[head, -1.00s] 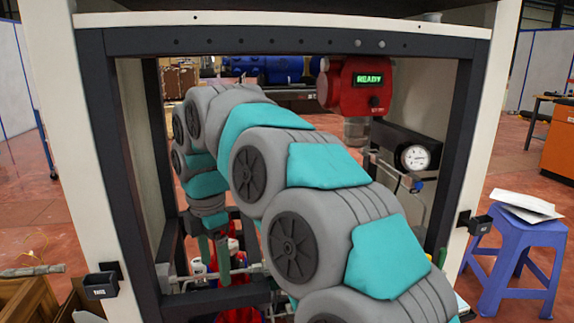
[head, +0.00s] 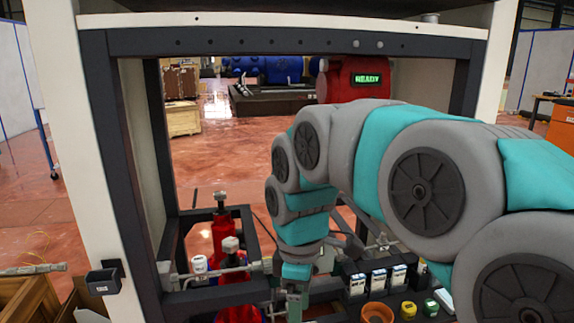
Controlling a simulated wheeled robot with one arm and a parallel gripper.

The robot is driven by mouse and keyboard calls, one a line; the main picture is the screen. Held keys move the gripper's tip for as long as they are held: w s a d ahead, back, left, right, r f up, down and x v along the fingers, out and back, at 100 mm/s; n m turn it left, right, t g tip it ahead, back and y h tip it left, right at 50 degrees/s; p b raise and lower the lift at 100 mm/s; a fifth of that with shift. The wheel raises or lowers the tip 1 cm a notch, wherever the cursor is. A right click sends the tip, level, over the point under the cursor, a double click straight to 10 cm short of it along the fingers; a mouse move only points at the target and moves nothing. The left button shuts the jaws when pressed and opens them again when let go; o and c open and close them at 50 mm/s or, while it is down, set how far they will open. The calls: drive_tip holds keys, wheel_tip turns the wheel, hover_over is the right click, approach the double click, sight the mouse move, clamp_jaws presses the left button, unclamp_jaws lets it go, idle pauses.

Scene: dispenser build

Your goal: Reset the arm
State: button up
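My arm, grey with teal covers, reaches in from the lower right of the head view and bends down inside the dark frame. My gripper (head: 295,300) points down at the bottom centre, over the front part of the bench. Its fingertips are small and partly cut off by the picture edge, so I cannot tell whether it is open or shut. The red dispenser (head: 352,84) with a green READY display hangs at the upper right of the frame, its lower part hidden behind my arm.
Red bottles (head: 226,235) stand left of my gripper among metal rails. Small white boxes (head: 378,280), an orange pot (head: 377,312) and a yellow-capped jar (head: 408,309) stand to the right. Dark posts (head: 128,180) bound the opening.

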drive_tip(key=s+d+f+m, duration=0.5)
drive_tip(key=s+d+m, duration=0.1)
drive_tip(key=s, duration=0.3)
drive_tip(key=s+d+f+m+g, duration=0.1)
drive_tip(key=s+d+f+m, duration=0.4)
drive_tip(key=s+m, duration=0.4)
drive_tip(key=shift+s+d+m, duration=0.3)
drive_tip(key=shift+s+d, duration=0.5)
drive_tip(key=shift+d, duration=0.1)
idle(0.4)
